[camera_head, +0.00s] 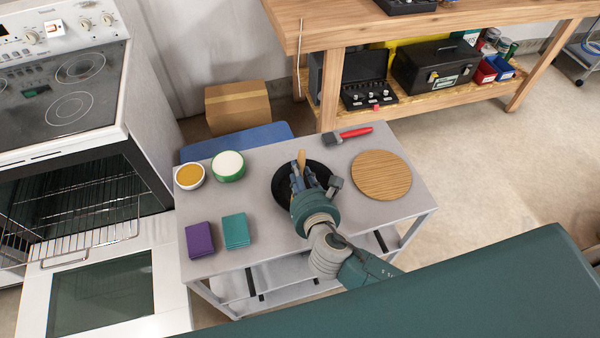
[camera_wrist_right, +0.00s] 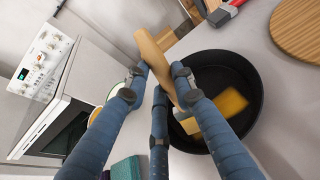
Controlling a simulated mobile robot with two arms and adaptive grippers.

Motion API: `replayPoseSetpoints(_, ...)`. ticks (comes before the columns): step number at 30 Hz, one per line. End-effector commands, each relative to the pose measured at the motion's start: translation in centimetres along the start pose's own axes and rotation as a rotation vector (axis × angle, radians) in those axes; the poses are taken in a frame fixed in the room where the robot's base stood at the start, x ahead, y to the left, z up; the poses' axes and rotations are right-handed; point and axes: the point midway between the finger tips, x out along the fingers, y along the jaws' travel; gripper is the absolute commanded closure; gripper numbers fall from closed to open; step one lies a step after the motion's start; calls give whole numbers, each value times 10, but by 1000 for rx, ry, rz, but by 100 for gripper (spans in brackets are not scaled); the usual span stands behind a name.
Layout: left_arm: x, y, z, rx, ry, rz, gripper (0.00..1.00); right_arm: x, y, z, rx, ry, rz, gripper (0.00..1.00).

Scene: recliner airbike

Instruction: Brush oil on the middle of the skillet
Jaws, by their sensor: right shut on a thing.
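My right gripper (camera_head: 309,180) is over the black skillet (camera_head: 281,193) on the grey table, its blue fingers shut on a wooden-handled tool, likely a brush (camera_head: 301,158). The flat wooden handle also shows in the right wrist view (camera_wrist_right: 157,65), tilted between the fingers. In that view a pale yellow end (camera_wrist_right: 190,125) is low at the skillet's near-left inside, partly hidden by fingers; I cannot tell whether it touches. A yellow-amber patch (camera_wrist_right: 231,101) shows on the skillet floor. A white bowl of amber liquid, likely oil (camera_head: 189,176), stands at the table's left. My left gripper is out of view.
A green bowl with white contents (camera_head: 228,166), purple (camera_head: 199,240) and teal (camera_head: 236,231) stacks stand left of the skillet. A red-handled brush (camera_head: 348,135) lies behind it; a round wooden board (camera_head: 381,175) lies right. An open oven (camera_head: 90,190) stands left.

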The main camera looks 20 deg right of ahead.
Motion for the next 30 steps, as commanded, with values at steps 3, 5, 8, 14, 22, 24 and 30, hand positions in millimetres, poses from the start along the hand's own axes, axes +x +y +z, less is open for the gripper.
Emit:
replayPoseSetpoints(3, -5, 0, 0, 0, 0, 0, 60, 0, -8, 2, -2, 2, -3, 100)
replayPoseSetpoints(5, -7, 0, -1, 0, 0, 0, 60, 1, -12, 3, -3, 2, -3, 100)
replayPoseSetpoints(8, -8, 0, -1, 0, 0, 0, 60, 2, -15, 4, -3, 2, -2, 100)
replayPoseSetpoints(14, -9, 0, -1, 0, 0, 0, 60, 3, -19, 5, -2, 2, -3, 100)
replayPoseSetpoints(22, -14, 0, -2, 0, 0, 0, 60, 5, -33, 8, -2, 1, -2, 100)
replayPoseSetpoints(24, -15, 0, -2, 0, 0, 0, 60, 5, -34, 8, -1, 1, -2, 100)
replayPoseSetpoints(30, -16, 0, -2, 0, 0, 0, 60, 6, -39, 9, -1, 1, -3, 100)
